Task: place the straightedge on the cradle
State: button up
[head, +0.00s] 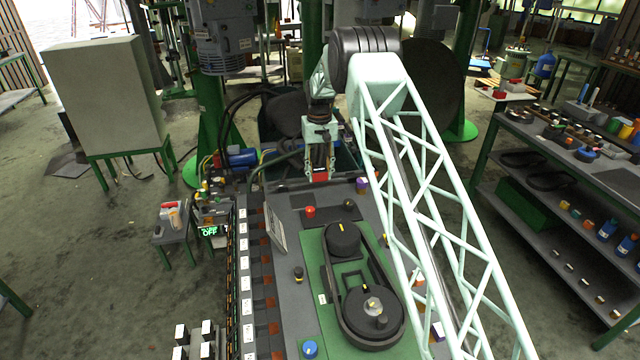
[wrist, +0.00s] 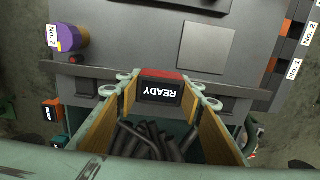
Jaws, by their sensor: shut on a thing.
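My gripper (head: 319,172) is shut on a small red-and-black block marked READY (wrist: 160,88), at the far edge of the grey bench. In the wrist view, my gripper (wrist: 160,96) has one tan-lined finger on each side of the block. The block also shows as a red patch in the head view (head: 320,176). A narrow pale grey strip (head: 277,232), perhaps the straightedge, lies slanted on the bench's left part, well apart from my gripper. I cannot make out which thing is the cradle.
The bench (head: 292,207) carries a green plate (head: 313,262) with two black pulleys and a belt. A red knob (head: 310,211) and a purple-capped part (head: 362,184) stand near the far end. A row of labelled slots (head: 245,283) runs along the left. A shelf bench (head: 560,150) stands right.

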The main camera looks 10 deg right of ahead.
aim_at(319, 181)
jog(key=shift+f, duration=0.1)
dwell(0.3)
jog(key=shift+f, duration=1.85)
jog(key=shift+f, duration=0.15)
jog(key=o, duration=1.2)
notch_tip(319, 181, up, 11)
jog(key=shift+r, duration=0.6)
jog(key=shift+r, duration=0.15)
